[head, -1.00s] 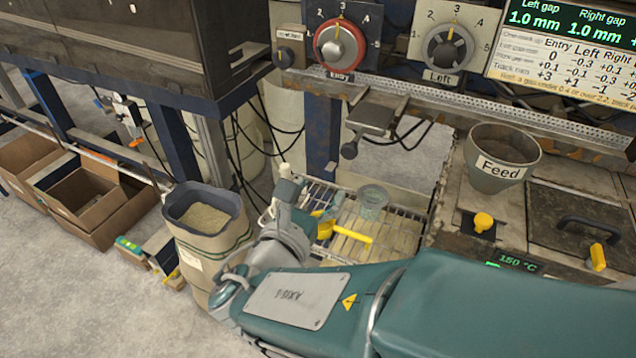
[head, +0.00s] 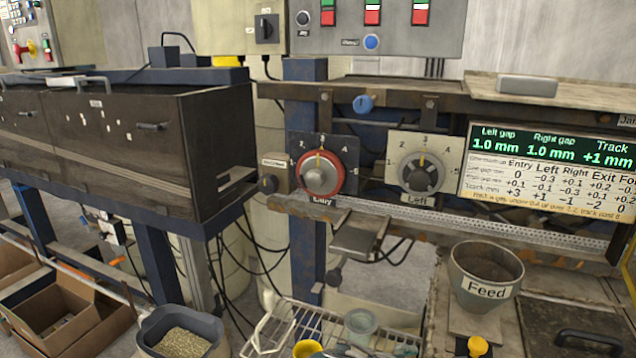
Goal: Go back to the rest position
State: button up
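My gripper and arm are not in view in the head view now. The task names no other object. The Entry dial (head: 320,174) has a red ring, and its pointer stands near 3. The Left dial (head: 421,174) is grey, and its pointer also stands near 3. The green-lettered display (head: 550,147) reads Left gap 1.0 mm, Right gap 1.0 mm and Track +1 mm.
A wire rack (head: 395,343) at the bottom carries a clear cup (head: 361,324) and a yellow item (head: 307,348). The Feed funnel (head: 486,278) stands at right. A bin of granules (head: 180,343) and cardboard boxes (head: 75,325) are at lower left. A dark cabinet (head: 140,140) fills the left.

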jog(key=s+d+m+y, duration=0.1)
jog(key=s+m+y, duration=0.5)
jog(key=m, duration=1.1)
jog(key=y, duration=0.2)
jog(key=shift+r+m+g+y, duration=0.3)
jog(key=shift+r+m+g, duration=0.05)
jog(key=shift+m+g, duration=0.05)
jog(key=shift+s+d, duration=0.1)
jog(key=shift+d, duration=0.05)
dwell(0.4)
